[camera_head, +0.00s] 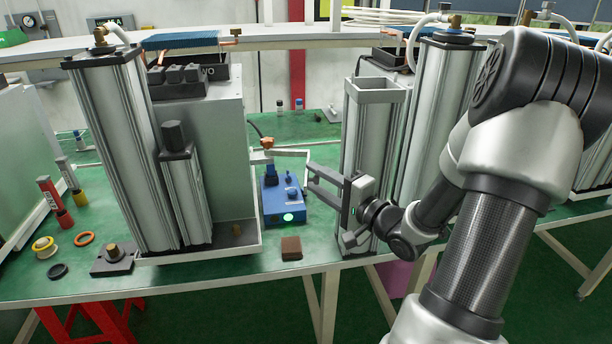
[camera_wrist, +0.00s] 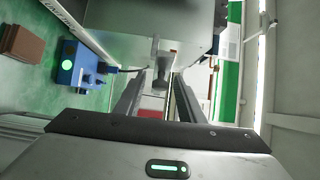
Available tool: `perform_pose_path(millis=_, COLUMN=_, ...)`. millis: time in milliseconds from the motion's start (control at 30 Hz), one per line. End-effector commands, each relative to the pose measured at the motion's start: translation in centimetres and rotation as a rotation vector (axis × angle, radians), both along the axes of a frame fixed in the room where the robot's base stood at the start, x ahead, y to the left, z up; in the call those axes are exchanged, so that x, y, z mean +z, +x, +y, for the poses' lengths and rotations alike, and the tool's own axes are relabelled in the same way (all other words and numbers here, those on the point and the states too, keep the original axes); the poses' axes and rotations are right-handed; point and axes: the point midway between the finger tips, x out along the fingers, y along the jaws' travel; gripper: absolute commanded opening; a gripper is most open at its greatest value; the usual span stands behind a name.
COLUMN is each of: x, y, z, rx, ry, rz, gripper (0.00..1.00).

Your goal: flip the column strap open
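My gripper (camera_head: 312,178) is in front of an open-topped silver column (camera_head: 358,130) on the right side of the bench, its fingers pointing left. The fingers are apart, with a gap between them; the gap also shows in the wrist view (camera_wrist: 155,95). A small grey piece (camera_wrist: 160,78) shows ahead of the fingers in the wrist view; I cannot tell whether they touch it. A pale thin bar (camera_head: 292,152), possibly the strap, juts from beside the left grey cabinet, above the blue device. I cannot identify the strap for certain.
The blue device (camera_head: 283,200) with a green light stands left of my gripper. A brown block (camera_head: 291,248) lies near the front edge. Tall capped columns stand at left (camera_head: 118,150) and right (camera_head: 440,110). Small bottles and rings lie at far left. A shelf runs behind.

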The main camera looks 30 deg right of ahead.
Motion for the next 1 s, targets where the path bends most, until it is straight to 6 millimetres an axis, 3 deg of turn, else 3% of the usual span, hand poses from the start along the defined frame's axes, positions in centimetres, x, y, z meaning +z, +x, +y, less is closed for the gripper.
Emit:
perform_pose_path(millis=100, x=-0.1, y=2.0, z=0.6, rx=0.002, ry=0.001, rz=-0.002, gripper=0.36)
perform_pose_path(millis=300, x=0.0, y=3.8, z=1.0, rx=0.001, ry=0.001, rz=-0.002, gripper=0.36)
perform_pose_path(millis=633, x=0.0, y=4.0, z=1.1, rx=0.0, ry=0.001, rz=0.0, gripper=0.36)
perform_pose_path(millis=833, x=0.0, y=4.0, z=1.1, rx=0.0, ry=0.001, rz=-0.001, gripper=0.02)
perform_pose_path(millis=1000, x=0.0, y=4.0, z=1.0, rx=0.0, ry=0.001, rz=-0.001, gripper=0.0)
